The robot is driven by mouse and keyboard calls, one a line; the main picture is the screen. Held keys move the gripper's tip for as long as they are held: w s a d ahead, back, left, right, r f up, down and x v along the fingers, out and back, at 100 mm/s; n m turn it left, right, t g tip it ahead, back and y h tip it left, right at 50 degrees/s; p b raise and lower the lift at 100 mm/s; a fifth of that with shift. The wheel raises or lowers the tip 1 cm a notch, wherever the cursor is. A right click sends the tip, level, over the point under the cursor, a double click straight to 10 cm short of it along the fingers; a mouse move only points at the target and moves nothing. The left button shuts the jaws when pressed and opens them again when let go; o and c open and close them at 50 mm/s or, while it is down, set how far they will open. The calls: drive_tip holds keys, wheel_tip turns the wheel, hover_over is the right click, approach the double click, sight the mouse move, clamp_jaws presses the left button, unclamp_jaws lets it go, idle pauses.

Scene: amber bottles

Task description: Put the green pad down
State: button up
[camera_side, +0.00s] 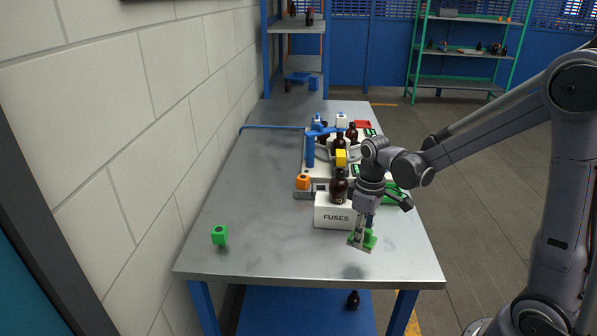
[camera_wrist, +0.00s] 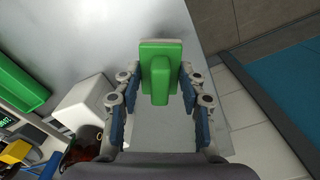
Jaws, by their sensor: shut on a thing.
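The green pad (camera_side: 371,239) is a small green block with a stem-like rib on it. It also fills the middle of the wrist view (camera_wrist: 160,62). My gripper (camera_side: 361,240) is shut on it and points down. In the wrist view the two fingers (camera_wrist: 160,80) stand on either side of the pad's rib. The pad appears raised above the grey table (camera_side: 245,200) near its front right part, with a soft shadow below. The pad's underside is hidden.
A white FUSES box (camera_side: 333,217) stands just behind my gripper, with an amber bottle (camera_side: 339,187) by it. Behind are an orange block (camera_side: 302,181), a yellow block (camera_side: 341,157) and a blue post (camera_side: 310,150). Another green block (camera_side: 219,235) sits front left. The table's left half is mostly clear.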

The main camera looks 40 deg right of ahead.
drive_tip(key=a+m, duration=0.1)
drive_tip(key=a, duration=0.1)
drive_tip(key=w+a+f+m, duration=0.1)
drive_tip(key=a, duration=0.1)
drive_tip(key=a+f+m, duration=0.1)
drive_tip(key=a, duration=0.1)
drive_tip(key=shift+w+a, duration=0.35)
drive_tip(key=shift+w, duration=0.05)
drive_tip(key=shift+d, duration=0.15)
drive_tip(key=s+d+r+n, duration=0.3)
drive_tip(key=s+d+n, duration=0.2)
drive_tip(key=d, duration=0.5)
drive_tip(key=s+d+r+n, duration=0.3)
drive_tip(key=s+d+n, duration=0.2)
drive_tip(key=d, duration=0.5)
drive_tip(key=shift+s+r+n, duration=0.2)
drive_tip(key=shift+s+n, duration=0.2)
drive_tip(key=shift+s, duration=0.3)
drive_tip(key=w+a+f, duration=0.2)
drive_tip(key=w, duration=0.1)
drive_tip(key=w+a+f, duration=0.2)
drive_tip(key=w+a, duration=0.1)
drive_tip(key=w+a+f, duration=0.2)
drive_tip(key=w+f, duration=0.1)
drive_tip(key=shift+a, duration=0.25)
drive_tip(key=shift+f, duration=1.8)
